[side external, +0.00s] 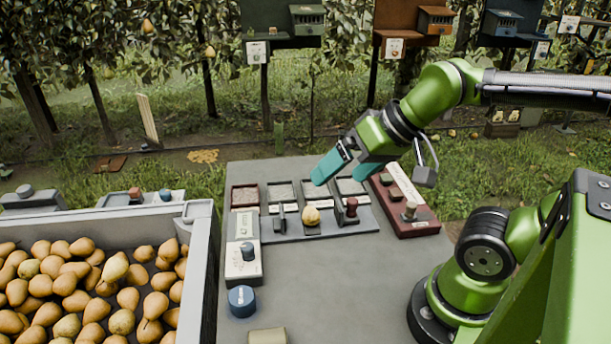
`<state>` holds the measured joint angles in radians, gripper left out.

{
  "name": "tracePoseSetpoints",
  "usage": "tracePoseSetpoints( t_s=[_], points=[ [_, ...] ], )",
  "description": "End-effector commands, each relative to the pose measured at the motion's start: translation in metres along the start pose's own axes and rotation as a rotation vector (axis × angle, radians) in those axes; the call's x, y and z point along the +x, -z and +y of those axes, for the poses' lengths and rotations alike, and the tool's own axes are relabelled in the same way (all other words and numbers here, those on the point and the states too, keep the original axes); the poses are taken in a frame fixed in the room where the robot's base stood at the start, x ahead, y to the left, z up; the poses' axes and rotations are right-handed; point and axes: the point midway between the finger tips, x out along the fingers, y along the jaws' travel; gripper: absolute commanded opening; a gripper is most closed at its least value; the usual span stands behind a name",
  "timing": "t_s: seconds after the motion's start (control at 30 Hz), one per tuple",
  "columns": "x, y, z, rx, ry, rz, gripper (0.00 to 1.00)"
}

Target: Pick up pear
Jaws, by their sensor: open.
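Many yellow-brown pears (114,268) lie heaped in a grey bin (201,262) at the lower left. A small rounded yellow thing (311,216) sits on a control panel on the grey table; I cannot tell whether it is a pear or a knob. My gripper (339,179) has teal fingers, spread apart and empty. It hangs above the back of the panel, up and right of the yellow thing and well right of the bin.
The grey table (330,290) is clear at its front middle. The panel (290,233) carries several levers. A red box (412,225) stands right of it, and a blue knob (242,300) left. Pear trees and post-mounted boxes stand behind.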

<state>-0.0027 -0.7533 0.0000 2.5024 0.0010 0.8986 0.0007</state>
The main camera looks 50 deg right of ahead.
Motion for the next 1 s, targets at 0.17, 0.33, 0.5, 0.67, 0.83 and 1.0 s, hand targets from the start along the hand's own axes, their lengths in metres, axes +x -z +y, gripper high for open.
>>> tracePoseSetpoints(
  t_s=[0.17, 0.33, 0.5, 0.67, 0.83, 1.0],
  points=[
    [0.000, 0.000, 0.000, 0.001, -0.002, -0.001, 1.00],
    [0.000, 0.001, 0.000, 0.001, -0.002, -0.001, 0.95],
    [0.000, 0.001, 0.001, 0.001, -0.002, -0.001, 0.89],
    [0.001, 0.001, 0.002, 0.007, -0.007, -0.002, 0.89],
    [0.018, 0.013, 0.023, 0.107, -0.063, -0.060, 0.89],
    [0.044, 0.045, 0.066, 0.597, -0.159, -0.161, 0.89]
  ],
)
